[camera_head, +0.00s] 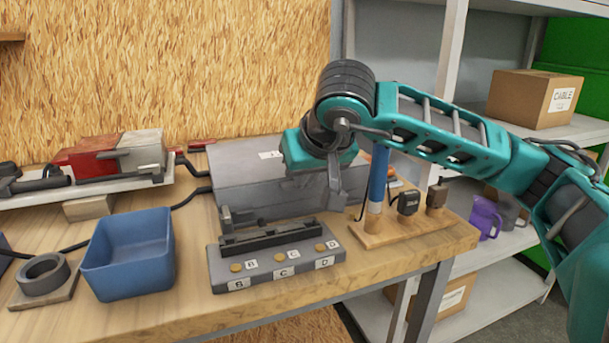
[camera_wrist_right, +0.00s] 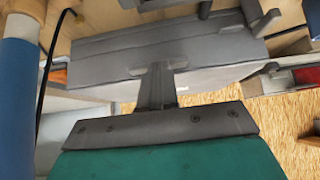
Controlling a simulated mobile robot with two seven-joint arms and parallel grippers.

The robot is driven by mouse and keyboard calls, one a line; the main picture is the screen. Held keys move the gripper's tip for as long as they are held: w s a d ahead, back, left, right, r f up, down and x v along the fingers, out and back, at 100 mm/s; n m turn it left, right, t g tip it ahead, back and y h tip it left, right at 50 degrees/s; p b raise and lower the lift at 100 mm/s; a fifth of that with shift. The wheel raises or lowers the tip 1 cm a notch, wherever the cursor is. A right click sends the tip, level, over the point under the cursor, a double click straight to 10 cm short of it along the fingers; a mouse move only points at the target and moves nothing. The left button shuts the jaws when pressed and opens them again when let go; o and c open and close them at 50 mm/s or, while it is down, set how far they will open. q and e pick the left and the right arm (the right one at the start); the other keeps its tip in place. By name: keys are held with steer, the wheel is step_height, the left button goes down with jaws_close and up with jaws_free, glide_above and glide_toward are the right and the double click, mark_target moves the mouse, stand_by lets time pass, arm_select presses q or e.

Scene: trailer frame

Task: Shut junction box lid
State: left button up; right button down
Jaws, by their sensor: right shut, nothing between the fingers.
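The grey junction box (camera_head: 235,170) stands on the wooden workbench. Its broad grey face slopes toward the front and bears a small white label near the top. I cannot tell the lid from the body clearly, nor how far it is open. My right gripper (camera_head: 337,200) is at the box's right end, pointing down, shut and empty. In the right wrist view, the shut fingers (camera_wrist_right: 158,70) overlap the long grey face of the box (camera_wrist_right: 110,60); whether they touch it is unclear. My left gripper is in neither view.
A grey terminal block (camera_head: 217,268) with brass buttons and letter labels sits in front of the box. A blue bin (camera_head: 128,255) and a dark ring (camera_head: 43,274) are at left. A wooden tool stand (camera_head: 430,238) is close on the right. Shelves with cartons (camera_head: 520,98) stand behind.

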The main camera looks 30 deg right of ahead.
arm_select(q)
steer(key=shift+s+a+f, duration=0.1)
arm_select(e)
steer(key=shift+f, duration=0.2)
arm_select(q)
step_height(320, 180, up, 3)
steer(key=p, duration=0.4)
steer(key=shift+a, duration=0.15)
arm_select(e)
steer(key=w+r+v, duration=0.1)
steer(key=v, duration=1.2)
steer(key=shift+r, duration=0.2)
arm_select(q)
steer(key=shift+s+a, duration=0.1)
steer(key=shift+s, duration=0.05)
